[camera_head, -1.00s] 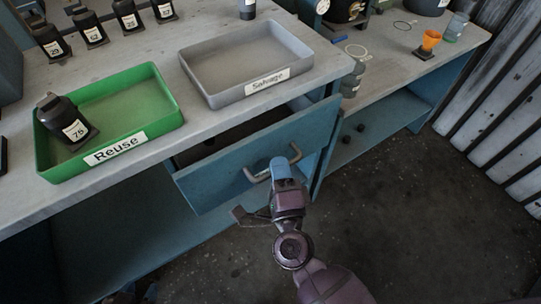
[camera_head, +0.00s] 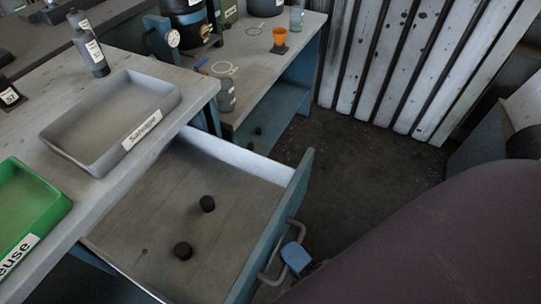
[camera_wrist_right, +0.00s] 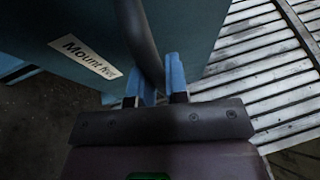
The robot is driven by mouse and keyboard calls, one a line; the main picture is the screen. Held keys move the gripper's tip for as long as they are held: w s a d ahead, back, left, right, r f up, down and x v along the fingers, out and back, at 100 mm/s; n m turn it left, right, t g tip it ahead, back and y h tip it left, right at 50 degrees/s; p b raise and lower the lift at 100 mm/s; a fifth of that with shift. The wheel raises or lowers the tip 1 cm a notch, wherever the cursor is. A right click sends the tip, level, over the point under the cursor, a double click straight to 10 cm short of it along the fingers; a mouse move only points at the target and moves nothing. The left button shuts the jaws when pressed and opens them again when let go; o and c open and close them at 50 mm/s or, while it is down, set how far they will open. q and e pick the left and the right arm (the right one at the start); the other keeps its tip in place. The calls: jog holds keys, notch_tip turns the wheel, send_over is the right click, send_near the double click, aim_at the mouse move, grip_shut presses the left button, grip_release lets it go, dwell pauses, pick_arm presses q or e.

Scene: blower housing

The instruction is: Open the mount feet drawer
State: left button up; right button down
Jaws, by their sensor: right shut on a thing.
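The mount feet drawer (camera_head: 160,225) is pulled well out from under the workbench in the head view. Two small black round pieces (camera_head: 207,204) lie on its floor. Its metal handle (camera_head: 277,262) is on the blue front panel. My right gripper (camera_head: 296,257) is at the handle, partly hidden by my arm. In the right wrist view the gripper's blue fingers (camera_wrist_right: 160,80) close around the dark handle bar (camera_wrist_right: 138,40), beside the "Mount feet" label (camera_wrist_right: 86,55). My left gripper is not in view.
A grey Salvage tray (camera_head: 60,143) and a green Reuse tray (camera_head: 62,203) stand on the workbench. A second bench (camera_head: 285,50) holds an orange cup (camera_head: 279,37) and a jar (camera_head: 226,96). Floor right of the drawer is clear up to the slatted wall (camera_head: 385,60).

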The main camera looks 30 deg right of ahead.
jog(key=shift+s+d, duration=0.4)
jog(key=shift+s, duration=0.25)
jog(key=c, duration=1.2)
grip_release()
jog(key=shift+o, duration=0.3)
jog(key=v, duration=1.1)
jog(key=shift+w, duration=0.15)
